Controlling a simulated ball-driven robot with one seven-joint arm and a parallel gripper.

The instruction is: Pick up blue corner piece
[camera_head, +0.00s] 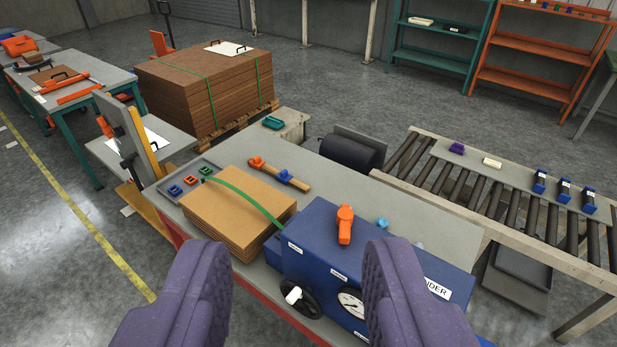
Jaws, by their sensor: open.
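A small dark tray (218,164) at the far left corner of the bench holds a small blue piece (175,190), a red piece (190,180) and a green piece (206,171). The blue one looks like the corner piece, but it is too small to be sure. Several blue blocks with pale labels (565,190) also stand on the conveyor at the right. My gripper (296,255) is open and empty, its two purple padded fingers wide apart in the foreground. It is apart from the bench, with the tray beyond it to the left.
A cardboard stack (235,210) with a green strap lies beside the tray. A blue machine (320,235) with a gauge and handwheel stands between my fingers. A roller conveyor (480,190) is at the right, a strapped brown stack (205,85) behind. Open floor lies at the left.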

